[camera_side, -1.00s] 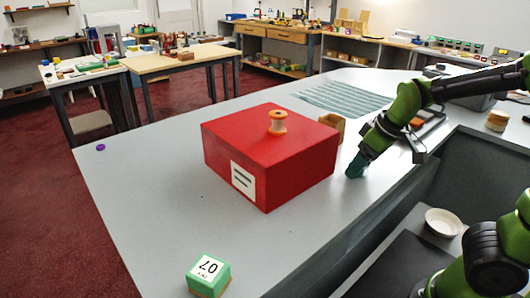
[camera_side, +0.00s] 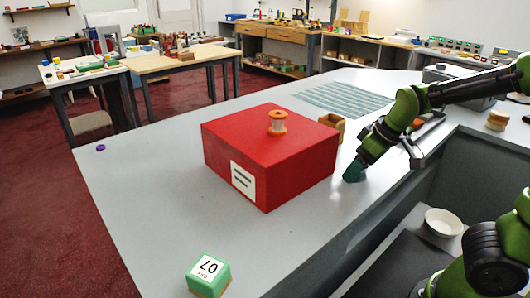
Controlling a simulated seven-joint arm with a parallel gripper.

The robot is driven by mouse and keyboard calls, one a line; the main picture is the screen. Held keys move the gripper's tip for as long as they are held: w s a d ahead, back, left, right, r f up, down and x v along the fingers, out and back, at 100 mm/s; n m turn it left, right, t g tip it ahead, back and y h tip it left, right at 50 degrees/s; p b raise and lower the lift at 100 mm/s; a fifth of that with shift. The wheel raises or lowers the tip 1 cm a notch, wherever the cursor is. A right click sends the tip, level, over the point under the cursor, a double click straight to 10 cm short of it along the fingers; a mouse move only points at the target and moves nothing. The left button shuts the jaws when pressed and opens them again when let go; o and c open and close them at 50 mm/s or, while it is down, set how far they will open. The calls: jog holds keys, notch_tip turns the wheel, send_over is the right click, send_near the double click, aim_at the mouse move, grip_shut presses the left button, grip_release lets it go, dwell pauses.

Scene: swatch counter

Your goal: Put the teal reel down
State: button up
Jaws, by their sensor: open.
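The teal reel (camera_side: 352,172) is at the tip of my gripper (camera_side: 360,163), just right of the big red box (camera_side: 265,150). It looks tilted and low over the grey counter (camera_side: 300,235). I cannot tell whether it touches the counter. My gripper points down and to the left, with its jaws open around or against the top of the reel. The fingers are small and dark, and partly merge with the reel.
An orange-ended reel (camera_side: 278,122) stands on the red box. A small wooden box (camera_side: 333,125) stands behind it. A striped cloth (camera_side: 343,98) lies further back. A green block marked 07 (camera_side: 208,275) is at the front. A white bowl (camera_side: 443,222) sits lower right.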

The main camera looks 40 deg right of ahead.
jog(key=shift+s+d+f, duration=0.2)
jog(key=shift+s+f, duration=0.05)
jog(key=shift+f, duration=0.15)
jog(key=shift+r, duration=0.2)
jog(key=v, duration=1.2)
jog(key=s+a+f+m+t, duration=0.1)
jog(key=a+m, duration=0.1)
jog(key=a, duration=0.4)
jog(key=s+a+f+m+t+y, duration=0.1)
jog(key=a+f+m, duration=0.1)
jog(key=a, duration=0.4)
jog(key=shift+a+f+m+t+y, duration=0.25)
jog(key=shift+m+t+y, duration=0.05)
jog(key=shift+m, duration=0.1)
